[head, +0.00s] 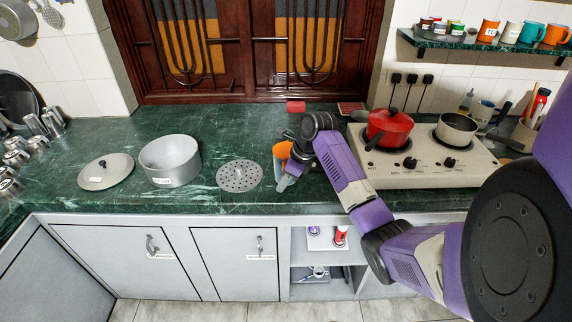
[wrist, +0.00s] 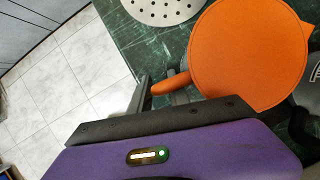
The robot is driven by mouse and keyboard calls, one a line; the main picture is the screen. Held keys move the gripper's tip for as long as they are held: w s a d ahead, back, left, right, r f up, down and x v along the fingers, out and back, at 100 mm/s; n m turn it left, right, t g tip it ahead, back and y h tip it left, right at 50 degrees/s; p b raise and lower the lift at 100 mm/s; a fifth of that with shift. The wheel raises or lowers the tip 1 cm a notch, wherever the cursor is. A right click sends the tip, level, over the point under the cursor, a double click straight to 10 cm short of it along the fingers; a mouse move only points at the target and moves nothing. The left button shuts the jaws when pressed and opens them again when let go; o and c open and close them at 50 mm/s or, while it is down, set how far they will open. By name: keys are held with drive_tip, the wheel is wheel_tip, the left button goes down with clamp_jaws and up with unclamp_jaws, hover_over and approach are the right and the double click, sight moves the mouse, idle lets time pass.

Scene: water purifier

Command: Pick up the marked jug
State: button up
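The orange jug (head: 281,153) stands on the green marble counter, right of the perforated disc, and my gripper partly hides it. In the wrist view the round orange top of the jug (wrist: 250,50) is large and close, and its handle points left. My gripper (head: 290,146) is at the jug in the head view, with my arm coming in from the right. In the wrist view a dark finger of my gripper (wrist: 143,96) is close to the end of the handle. I cannot tell whether the fingers touch or grip it. No mark on the jug is visible.
A perforated disc (head: 239,176), a metal pot (head: 170,161) and a lid (head: 106,171) lie to the left. A stove (head: 420,165) with a red pot (head: 388,127) stands to the right. The counter's front edge (head: 250,211) is close to the jug.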

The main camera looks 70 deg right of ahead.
clamp_jaws()
drive_tip(key=shift+r, duration=0.1)
idle(1.2)
